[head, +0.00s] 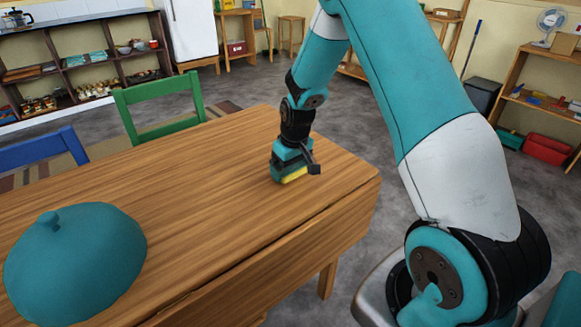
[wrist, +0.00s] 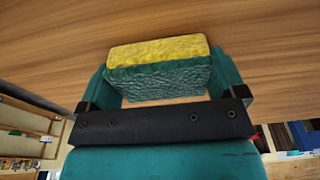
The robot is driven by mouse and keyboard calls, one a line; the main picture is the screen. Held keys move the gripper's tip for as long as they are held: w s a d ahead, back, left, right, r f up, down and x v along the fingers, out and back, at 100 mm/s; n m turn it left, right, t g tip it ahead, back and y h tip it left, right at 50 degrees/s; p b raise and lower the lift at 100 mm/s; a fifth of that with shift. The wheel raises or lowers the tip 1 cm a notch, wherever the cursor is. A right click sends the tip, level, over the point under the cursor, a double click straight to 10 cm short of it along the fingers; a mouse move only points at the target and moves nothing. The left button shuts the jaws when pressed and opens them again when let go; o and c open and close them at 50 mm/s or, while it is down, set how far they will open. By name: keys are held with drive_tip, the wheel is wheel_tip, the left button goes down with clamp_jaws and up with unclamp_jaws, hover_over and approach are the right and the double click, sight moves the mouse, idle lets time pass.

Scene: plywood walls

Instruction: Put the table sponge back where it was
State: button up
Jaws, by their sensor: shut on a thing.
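The sponge (wrist: 158,68), yellow on one face and dark green on the other, sits between the fingers of my gripper (wrist: 160,88) in the wrist view. My gripper is shut on it. In the head view my gripper (head: 291,172) points down at the right end of the wooden table (head: 200,190), and the sponge's yellow part (head: 294,175) shows beneath it. The sponge is at or just above the tabletop; I cannot tell whether it touches. Most of the sponge is hidden by the gripper in the head view.
A large teal dome-shaped thing (head: 75,265) with a knob stands at the table's near left. A green chair (head: 160,105) and a blue chair (head: 45,150) stand along the far side. The tabletop between the dome and my gripper is clear. Shelves (head: 90,65) line the back wall.

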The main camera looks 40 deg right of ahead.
sight(294, 168)
drive_tip(key=o, duration=0.6)
drive_tip(key=shift+f, duration=0.1)
wheel_tip(294, 168, up, 12)
drive_tip(key=s, duration=0.2)
drive_tip(key=s+a+r+n+y, duration=0.1)
drive_tip(key=s+a+r, duration=0.15)
drive_tip(key=a, duration=0.25)
drive_tip(key=s+a+r+n+y, duration=0.1)
drive_tip(key=s+a+r, duration=0.15)
drive_tip(key=a, duration=0.25)
drive_tip(key=s+a+r+n+y, duration=0.1)
drive_tip(key=s+a+r+n, duration=0.1)
drive_tip(key=s+a, duration=0.5)
drive_tip(key=s+a+r+n+g+y, duration=0.1)
drive_tip(key=s+a+r, duration=0.3)
drive_tip(key=s, duration=1)
drive_tip(key=a+n, duration=0.1)
drive_tip(key=a, duration=0.2)
drive_tip(key=shift+n+g+p, duration=0.3)
drive_tip(key=shift+p, duration=0.1)
drive_tip(key=shift+r, duration=0.1)
